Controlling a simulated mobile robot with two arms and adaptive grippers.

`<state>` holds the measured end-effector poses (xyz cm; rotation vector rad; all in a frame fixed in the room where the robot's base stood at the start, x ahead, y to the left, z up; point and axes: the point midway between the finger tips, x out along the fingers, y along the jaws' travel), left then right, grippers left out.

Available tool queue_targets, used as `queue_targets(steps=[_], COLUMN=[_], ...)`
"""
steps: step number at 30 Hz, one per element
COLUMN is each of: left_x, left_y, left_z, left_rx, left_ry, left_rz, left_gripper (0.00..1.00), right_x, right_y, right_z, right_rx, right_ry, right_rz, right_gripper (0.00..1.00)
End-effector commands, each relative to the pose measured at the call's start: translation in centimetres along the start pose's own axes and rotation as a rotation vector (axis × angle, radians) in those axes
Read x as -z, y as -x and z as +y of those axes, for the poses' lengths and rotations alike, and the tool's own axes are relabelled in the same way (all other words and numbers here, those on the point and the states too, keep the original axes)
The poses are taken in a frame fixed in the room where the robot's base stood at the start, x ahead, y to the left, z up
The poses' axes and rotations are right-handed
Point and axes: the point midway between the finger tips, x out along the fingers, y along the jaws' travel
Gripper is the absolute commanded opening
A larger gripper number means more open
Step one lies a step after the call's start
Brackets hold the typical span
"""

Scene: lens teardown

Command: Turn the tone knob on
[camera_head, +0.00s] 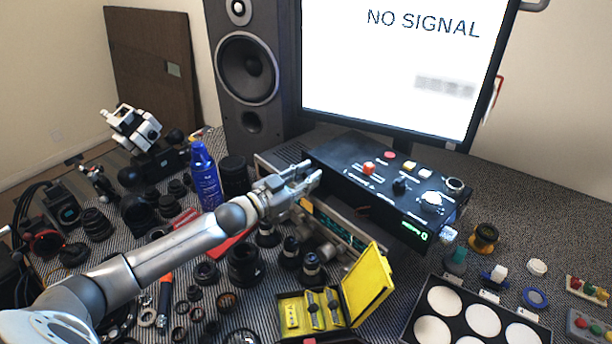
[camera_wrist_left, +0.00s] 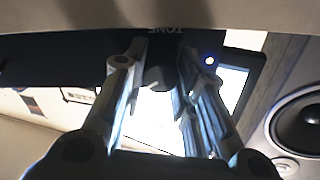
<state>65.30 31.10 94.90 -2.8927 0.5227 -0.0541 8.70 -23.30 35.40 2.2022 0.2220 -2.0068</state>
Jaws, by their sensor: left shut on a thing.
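The black control box (camera_head: 345,150) stands in front of the monitor, with buttons and knobs on top and a small green display. My left gripper (camera_head: 313,174) is at the box's left end. In the left wrist view, my left gripper's fingers (camera_wrist_left: 163,62) are closed around a dark round tone knob (camera_wrist_left: 158,80), with an upside-down "TONE" label beside it. The fingers hide part of the knob, and I cannot read its setting. In the head view the tone knob is hidden by the gripper. My right gripper is not in view.
A yellow open case (camera_head: 366,287) and several lenses stand below my left arm. A tall speaker (camera_head: 248,70) and the "NO SIGNAL" monitor (camera_head: 390,75) stand behind. A tray of white discs (camera_head: 418,303) is at front right.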

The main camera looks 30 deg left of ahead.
Motion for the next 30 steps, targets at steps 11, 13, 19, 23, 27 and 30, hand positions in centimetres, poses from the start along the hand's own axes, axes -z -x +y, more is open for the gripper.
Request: queue_targets(steps=[11, 13, 19, 23, 27, 30], left_x=[-0.12, -0.12, -0.12, -0.12, -0.09, -0.07], left_y=[0.02, 0.02, 0.02, 0.02, 0.02, 0.01], left_z=[0.03, 0.03, 0.03, 0.03, 0.02, 0.02], left_rx=[0.0, 0.0, 0.0, 0.0, 0.0, 0.0], left_ry=[-0.072, -0.074, -0.074, -0.073, -0.073, -0.073], left_rz=[-0.002, -0.002, -0.003, -0.002, -0.002, -0.001], left_gripper=[0.02, 0.02, 0.02, 0.34, 0.35, 0.35], right_x=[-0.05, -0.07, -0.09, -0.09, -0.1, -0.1], right_y=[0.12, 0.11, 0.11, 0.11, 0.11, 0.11], right_z=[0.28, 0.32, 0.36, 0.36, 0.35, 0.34], right_rx=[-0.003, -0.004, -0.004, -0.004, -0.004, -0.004], right_ry=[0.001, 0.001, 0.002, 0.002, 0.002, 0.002], right_rz=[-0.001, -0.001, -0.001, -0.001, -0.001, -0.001], right_gripper=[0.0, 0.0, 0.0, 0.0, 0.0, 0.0])
